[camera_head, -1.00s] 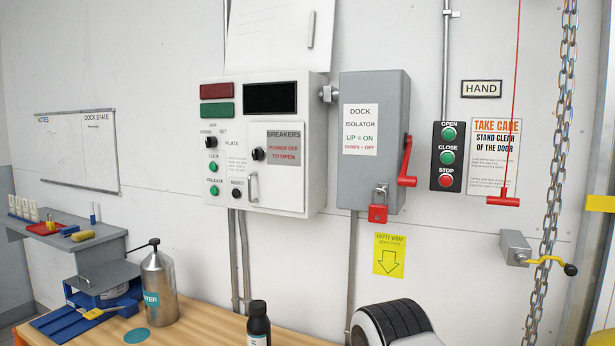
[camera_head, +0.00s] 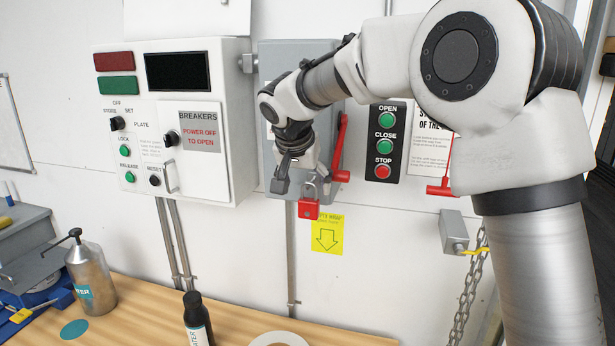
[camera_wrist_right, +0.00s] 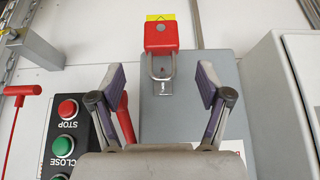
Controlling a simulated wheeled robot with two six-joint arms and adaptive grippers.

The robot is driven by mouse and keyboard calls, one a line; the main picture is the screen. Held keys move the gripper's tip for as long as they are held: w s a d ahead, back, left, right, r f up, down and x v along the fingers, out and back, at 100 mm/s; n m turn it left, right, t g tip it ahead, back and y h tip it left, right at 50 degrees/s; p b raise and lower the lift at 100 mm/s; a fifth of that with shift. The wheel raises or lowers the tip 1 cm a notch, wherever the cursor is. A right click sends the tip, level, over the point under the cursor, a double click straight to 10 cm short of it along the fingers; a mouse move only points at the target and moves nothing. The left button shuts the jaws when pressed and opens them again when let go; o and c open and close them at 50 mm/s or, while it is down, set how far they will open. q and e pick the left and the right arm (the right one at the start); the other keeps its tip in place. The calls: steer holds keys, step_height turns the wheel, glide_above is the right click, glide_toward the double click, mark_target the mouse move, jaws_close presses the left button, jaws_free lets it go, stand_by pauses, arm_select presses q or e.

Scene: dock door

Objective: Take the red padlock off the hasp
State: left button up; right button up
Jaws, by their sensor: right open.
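The red padlock (camera_head: 309,209) hangs by its shackle from the hasp at the bottom edge of the grey isolator box (camera_head: 268,60). In the right wrist view, the padlock (camera_wrist_right: 161,38) and the metal hasp (camera_wrist_right: 162,86) show upside down, with the shackle through the hasp. My right gripper (camera_head: 297,181) is open and empty in front of the box's lower part, just above the padlock. In the right wrist view, the padlock body lies beyond the open fingertips (camera_wrist_right: 161,76), lined up between them and apart from both. My left gripper is out of view.
The red isolator lever (camera_head: 341,150) is close beside my right gripper. The button panel (camera_head: 385,145) is further right, the breaker cabinet (camera_head: 222,120) left. A yellow label (camera_head: 327,236) is below the padlock. A black bottle (camera_head: 198,320) stands on the bench (camera_head: 140,310).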

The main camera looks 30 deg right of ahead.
mark_target(309, 199)
steer(key=shift+d+f, duration=0.1)
steer(key=shift+f, duration=0.2)
steer(key=p+x, duration=0.2)
steer(key=x, duration=0.5)
steer(key=shift+w, duration=0.1)
steer(key=shift+a, duration=0.25)
steer(key=c, duration=1.3)
steer(key=shift+r+p, duration=0.3)
steer(key=shift+r, duration=0.4)
